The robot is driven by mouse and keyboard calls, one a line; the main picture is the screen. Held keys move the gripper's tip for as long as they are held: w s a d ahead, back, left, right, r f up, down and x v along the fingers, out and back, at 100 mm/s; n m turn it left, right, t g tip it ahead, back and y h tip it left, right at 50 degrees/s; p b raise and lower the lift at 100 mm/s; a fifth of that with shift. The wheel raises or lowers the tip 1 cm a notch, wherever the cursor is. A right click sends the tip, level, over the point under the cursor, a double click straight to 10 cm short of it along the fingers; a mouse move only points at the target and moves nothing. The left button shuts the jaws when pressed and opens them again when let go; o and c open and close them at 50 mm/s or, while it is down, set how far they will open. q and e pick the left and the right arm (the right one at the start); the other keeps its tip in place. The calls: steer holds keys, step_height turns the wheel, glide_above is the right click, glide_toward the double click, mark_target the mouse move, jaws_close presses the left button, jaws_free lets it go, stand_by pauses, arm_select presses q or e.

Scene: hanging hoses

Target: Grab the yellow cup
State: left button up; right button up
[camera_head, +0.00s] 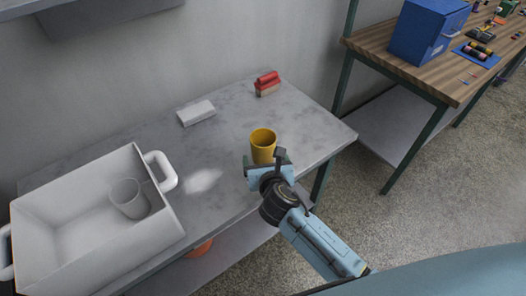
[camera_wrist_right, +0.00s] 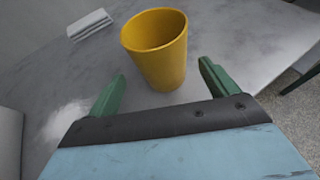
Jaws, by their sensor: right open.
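The yellow cup (camera_head: 263,146) stands upright on the grey table (camera_head: 225,126) near its right end. My right gripper (camera_head: 263,163) is just in front of it, on the near side. In the right wrist view the yellow cup (camera_wrist_right: 157,48) shows beyond the open green fingers of my right gripper (camera_wrist_right: 160,88). The cup's base lies near the gap between the fingertips, and I cannot tell whether it is between them. No contact is visible. My left gripper is not in view.
A white bin (camera_head: 75,257) with a grey cup (camera_head: 128,197) inside stands at the left. A white block (camera_head: 196,113) and a red-handled brush (camera_head: 267,83) lie toward the wall. A workbench (camera_head: 459,75) with a blue box stands at the right.

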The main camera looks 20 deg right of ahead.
mark_target(262, 145)
steer(key=b+x, duration=0.1)
steer(key=x, duration=0.4)
steer(key=shift+w+d+b, duration=0.25)
steer(key=shift+w+b, duration=0.05)
steer(key=shift+w, duration=0.1)
steer(key=c, duration=1.2)
